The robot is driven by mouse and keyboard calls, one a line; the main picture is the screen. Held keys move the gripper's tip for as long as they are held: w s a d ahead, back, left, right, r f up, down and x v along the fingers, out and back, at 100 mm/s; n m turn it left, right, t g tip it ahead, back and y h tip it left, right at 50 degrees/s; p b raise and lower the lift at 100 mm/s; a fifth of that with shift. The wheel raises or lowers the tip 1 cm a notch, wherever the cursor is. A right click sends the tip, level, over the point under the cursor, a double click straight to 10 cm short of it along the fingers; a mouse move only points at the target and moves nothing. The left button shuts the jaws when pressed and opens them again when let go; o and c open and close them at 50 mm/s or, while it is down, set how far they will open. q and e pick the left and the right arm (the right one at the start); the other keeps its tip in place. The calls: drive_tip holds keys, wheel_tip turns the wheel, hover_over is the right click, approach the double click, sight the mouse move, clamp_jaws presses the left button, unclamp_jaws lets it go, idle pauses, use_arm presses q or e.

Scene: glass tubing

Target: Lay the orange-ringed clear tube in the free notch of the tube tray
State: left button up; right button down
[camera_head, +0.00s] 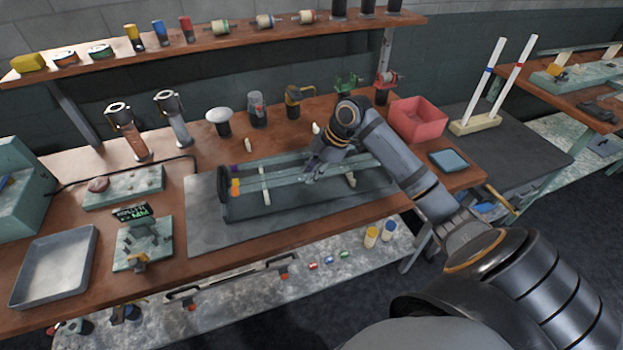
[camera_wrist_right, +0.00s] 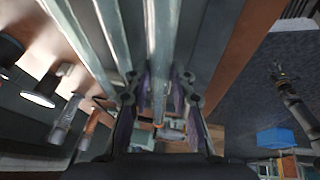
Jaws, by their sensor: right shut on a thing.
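The tube tray (camera_head: 300,204) is a dark frame with pale notched supports (camera_head: 265,192) on a grey mat. Clear tubes (camera_head: 285,166) lie lengthwise over it, with purple and orange ends at its left. My right gripper (camera_head: 314,171) is low over the tray's middle. In the right wrist view, my right gripper (camera_wrist_right: 160,98) is shut around a clear tube (camera_wrist_right: 162,45), with an orange band (camera_wrist_right: 159,127) near the fingers. Other tubes (camera_wrist_right: 112,38) run beside it. The free notch cannot be made out. A small dark gripper (camera_wrist_right: 282,74), seemingly my left, shows over the floor.
Behind the tray stand a white-domed lamp (camera_head: 219,116), a glass jar (camera_head: 257,112) and a yellow-brown device (camera_head: 294,100). A red bin (camera_head: 417,119) and blue pad (camera_head: 444,160) are right. A grey pan (camera_head: 56,266) is left. The front of the mat is clear.

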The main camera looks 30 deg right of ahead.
wheel_tip(320, 180, down, 3)
drive_tip(key=shift+w+f+p, duration=0.15)
drive_tip(key=shift+f+p, duration=0.05)
drive_tip(key=shift+p, duration=0.3)
drive_tip(key=shift+f, duration=0.1)
drive_tip(key=c, duration=1.1)
unclamp_jaws()
drive_tip(key=shift+c, duration=0.2)
drive_tip(key=b+v, duration=0.1)
drive_tip(key=v, duration=1.1)
drive_tip(key=shift+b, duration=0.3)
